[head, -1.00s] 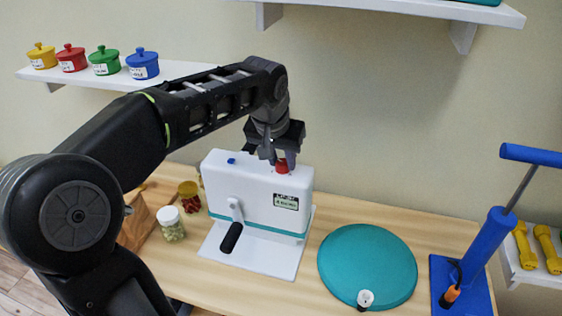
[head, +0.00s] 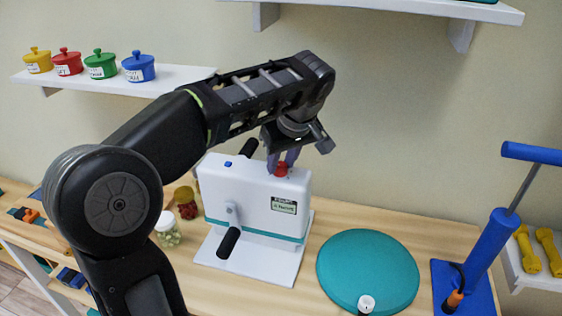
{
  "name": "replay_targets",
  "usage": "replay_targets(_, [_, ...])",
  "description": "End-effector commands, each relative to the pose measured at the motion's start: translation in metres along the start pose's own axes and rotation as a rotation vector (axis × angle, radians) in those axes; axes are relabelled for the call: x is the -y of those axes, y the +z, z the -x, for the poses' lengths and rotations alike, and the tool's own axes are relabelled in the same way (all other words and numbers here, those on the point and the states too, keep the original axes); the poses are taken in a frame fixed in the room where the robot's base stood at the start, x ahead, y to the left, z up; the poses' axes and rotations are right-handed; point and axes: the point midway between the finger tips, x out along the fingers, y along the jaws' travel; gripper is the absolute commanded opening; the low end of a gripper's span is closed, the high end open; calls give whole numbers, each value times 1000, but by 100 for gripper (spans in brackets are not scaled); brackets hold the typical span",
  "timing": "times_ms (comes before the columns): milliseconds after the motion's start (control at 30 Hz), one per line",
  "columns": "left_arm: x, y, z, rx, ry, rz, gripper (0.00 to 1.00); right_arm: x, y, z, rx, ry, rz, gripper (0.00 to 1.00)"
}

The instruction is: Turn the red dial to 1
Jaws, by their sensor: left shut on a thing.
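The red dial (head: 281,170) sits on top of a white box-shaped machine (head: 245,200) with a teal band, a crank handle and a small label on its front. My left gripper (head: 282,162) reaches down from above and is shut on the red dial. The fingers hide part of the dial, and I cannot read its setting. My right gripper is not in view.
A blue button (head: 228,164) is on the machine's top left. A teal disc (head: 367,270) and a blue pump (head: 480,262) stand to the right. Jars (head: 167,228) stand at left. Lidded pots (head: 139,68) line a wall shelf.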

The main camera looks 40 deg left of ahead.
Motion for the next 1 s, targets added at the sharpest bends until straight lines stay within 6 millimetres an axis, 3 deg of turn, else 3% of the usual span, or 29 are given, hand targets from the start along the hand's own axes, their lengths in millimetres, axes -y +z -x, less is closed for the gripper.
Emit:
replay_targets(567, [0, 0, 0, 1, -16, 44, 0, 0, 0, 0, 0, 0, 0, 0])
replay_targets(600, [-1, 0, 0, 1, -16, 43, 32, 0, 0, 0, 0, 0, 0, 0])
replay_targets(833, [0, 0, 0, 1, -17, 42, 51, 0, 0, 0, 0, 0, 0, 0])
replay_targets(1000, [0, 0, 0, 1, -17, 42, 52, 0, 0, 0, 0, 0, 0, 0])
